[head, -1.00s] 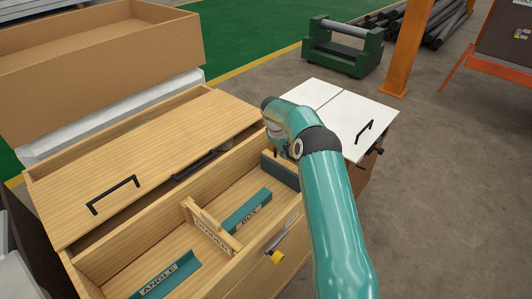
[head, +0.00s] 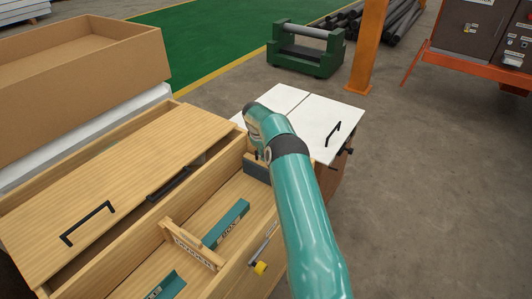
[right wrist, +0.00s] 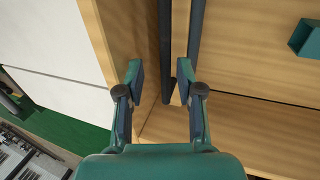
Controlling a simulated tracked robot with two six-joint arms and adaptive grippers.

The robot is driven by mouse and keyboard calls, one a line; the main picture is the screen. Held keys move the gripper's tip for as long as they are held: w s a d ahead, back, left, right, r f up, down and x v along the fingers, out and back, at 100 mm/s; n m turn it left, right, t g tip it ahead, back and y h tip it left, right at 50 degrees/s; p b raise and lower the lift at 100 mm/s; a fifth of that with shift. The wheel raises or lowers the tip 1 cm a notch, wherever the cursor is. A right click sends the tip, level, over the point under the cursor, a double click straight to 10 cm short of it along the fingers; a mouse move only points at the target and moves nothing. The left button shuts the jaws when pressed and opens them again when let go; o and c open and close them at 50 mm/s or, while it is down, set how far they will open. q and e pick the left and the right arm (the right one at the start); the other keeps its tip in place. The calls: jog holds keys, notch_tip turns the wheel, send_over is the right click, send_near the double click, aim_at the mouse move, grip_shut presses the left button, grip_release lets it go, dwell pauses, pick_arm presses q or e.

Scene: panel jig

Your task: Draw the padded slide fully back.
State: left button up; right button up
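The padded slide shows in the head view as a dark grey pad (head: 256,171) at the far right end of the wooden jig box, partly behind my right arm. In the right wrist view, long dark strips (right wrist: 166,45) run along pale wood; I cannot tell which strip belongs to the slide. My right gripper (right wrist: 161,72) is open, its fingers apart above the wood, with a dark strip and a small dark knob between them. No firm contact shows. In the head view my right gripper is hidden by its own arm. My left gripper is not in view.
The jig box holds a wooden divider (head: 191,247) and a teal angle piece (head: 226,224). A wooden panel (head: 110,185) with black handles covers the left part. A white-topped cabinet (head: 325,115) adjoins the far end. A yellow-tipped lever (head: 261,267) sticks out in front.

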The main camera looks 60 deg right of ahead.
jog(key=shift+a, duration=0.1)
jog(key=shift+r, duration=0.2)
jog(key=v, duration=1.1)
jog(key=shift+a+r, duration=0.15)
jog(key=shift+r, duration=0.05)
